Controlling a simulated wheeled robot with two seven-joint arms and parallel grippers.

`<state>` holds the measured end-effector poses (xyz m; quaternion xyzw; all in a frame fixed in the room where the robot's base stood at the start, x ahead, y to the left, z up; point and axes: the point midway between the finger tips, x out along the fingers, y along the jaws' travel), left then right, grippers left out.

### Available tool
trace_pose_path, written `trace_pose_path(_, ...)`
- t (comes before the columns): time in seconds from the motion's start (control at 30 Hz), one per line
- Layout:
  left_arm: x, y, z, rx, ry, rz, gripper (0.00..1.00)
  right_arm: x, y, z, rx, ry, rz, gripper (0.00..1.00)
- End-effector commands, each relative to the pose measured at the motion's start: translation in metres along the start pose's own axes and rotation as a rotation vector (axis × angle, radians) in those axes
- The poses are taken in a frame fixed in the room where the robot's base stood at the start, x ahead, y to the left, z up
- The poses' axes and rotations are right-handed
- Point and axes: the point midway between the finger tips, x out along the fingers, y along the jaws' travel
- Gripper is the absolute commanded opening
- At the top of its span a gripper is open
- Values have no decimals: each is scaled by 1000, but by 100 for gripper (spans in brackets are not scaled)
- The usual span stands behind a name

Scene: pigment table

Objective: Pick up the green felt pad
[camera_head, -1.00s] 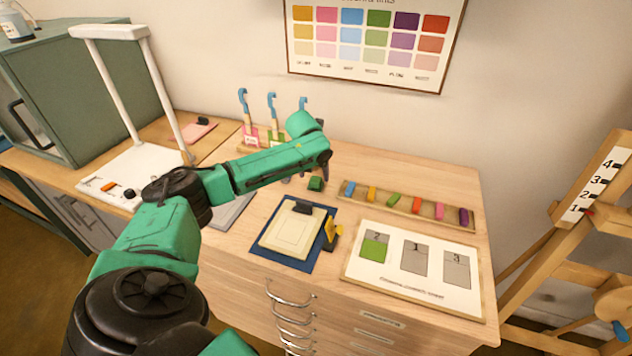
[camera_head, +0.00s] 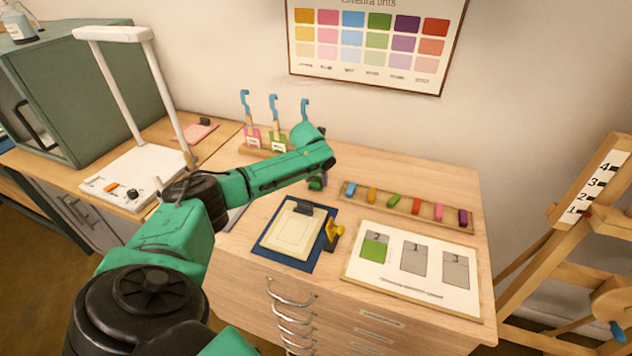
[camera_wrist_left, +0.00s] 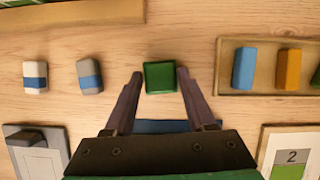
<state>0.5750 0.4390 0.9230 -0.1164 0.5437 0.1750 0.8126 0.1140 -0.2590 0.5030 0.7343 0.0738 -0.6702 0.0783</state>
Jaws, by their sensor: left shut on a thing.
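The green felt pad (camera_wrist_left: 160,77) is a small dark green square block, between the two fingertips of my left gripper (camera_wrist_left: 159,84) in the left wrist view. The left gripper is shut on it. In the head view the pad (camera_head: 315,183) shows small, below the end of my left arm and partly hidden by the left gripper (camera_head: 320,180). The pad is at or just above the wooden table top (camera_head: 360,165); I cannot tell whether it touches. My right gripper is not in view.
A wooden tray of coloured blocks (camera_head: 407,208) lies right of the pad. A blue mat with a cream board (camera_head: 290,232) and a numbered card (camera_head: 414,262) lie in front. Two banded blocks (camera_wrist_left: 90,76) sit left of the pad. A tool rack (camera_head: 265,141) stands behind.

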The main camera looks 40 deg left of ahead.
Motion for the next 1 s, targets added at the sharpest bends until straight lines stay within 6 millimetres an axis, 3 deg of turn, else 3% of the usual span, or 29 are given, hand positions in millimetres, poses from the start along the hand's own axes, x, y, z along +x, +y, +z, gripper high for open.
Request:
trace_pose_path(0.17,-26,0,12,0,-6,-2,3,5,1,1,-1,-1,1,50)
trace_pose_path(0.5,-138,-1,58,-2,-6,-5,3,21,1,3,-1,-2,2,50)
trace_pose_path(0.6,-161,-1,68,-1,-4,-5,3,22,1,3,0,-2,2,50)
trace_pose_path(0.77,-179,-1,74,1,-1,-2,3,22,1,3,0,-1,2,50)
trace_pose_path(1.0,-181,0,75,0,-1,-1,3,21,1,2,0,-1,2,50)
